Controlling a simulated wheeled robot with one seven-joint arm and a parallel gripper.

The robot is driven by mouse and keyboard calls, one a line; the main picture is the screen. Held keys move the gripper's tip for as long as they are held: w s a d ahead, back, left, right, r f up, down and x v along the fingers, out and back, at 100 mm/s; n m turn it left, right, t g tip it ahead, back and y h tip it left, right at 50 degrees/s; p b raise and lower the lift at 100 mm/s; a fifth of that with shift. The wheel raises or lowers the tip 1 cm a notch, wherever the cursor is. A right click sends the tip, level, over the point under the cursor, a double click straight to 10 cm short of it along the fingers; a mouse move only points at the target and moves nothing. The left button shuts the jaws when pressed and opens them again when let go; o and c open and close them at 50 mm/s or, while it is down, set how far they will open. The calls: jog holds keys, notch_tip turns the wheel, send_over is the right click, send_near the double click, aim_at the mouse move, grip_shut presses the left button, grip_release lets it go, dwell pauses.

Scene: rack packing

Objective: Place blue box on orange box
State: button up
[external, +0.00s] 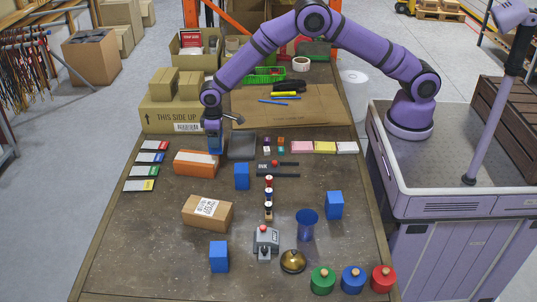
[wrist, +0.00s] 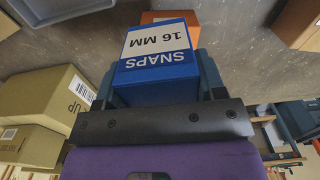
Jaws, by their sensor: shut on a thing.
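My gripper (external: 214,135) is shut on a blue box (wrist: 155,90). In the wrist view its white label reads "SNAPS 16 MM", and a finger lies on each side. In the external view my gripper hangs over the right back part of the orange box (external: 196,164), which lies on the table. An orange edge (wrist: 168,16) shows just beyond the held box in the wrist view. I cannot tell whether the two boxes touch. Other blue boxes stand on the table: one (external: 242,176) right of the orange box, one (external: 334,205) at right, one (external: 219,257) at front.
Stacked cartons (external: 172,115) stand behind and left of my gripper. A grey tray (external: 241,146) sits close at right. Small coloured cards (external: 145,158) lie at left. A brown box (external: 207,213), a blue cup (external: 307,224) and a bell (external: 292,261) stand nearer the front.

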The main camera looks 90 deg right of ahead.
jog(key=shift+w+f, duration=0.1)
jog(key=shift+w, duration=1.1)
jog(key=shift+f, duration=1.75)
jog(key=o, duration=1)
jog(key=shift+f, duration=0.1)
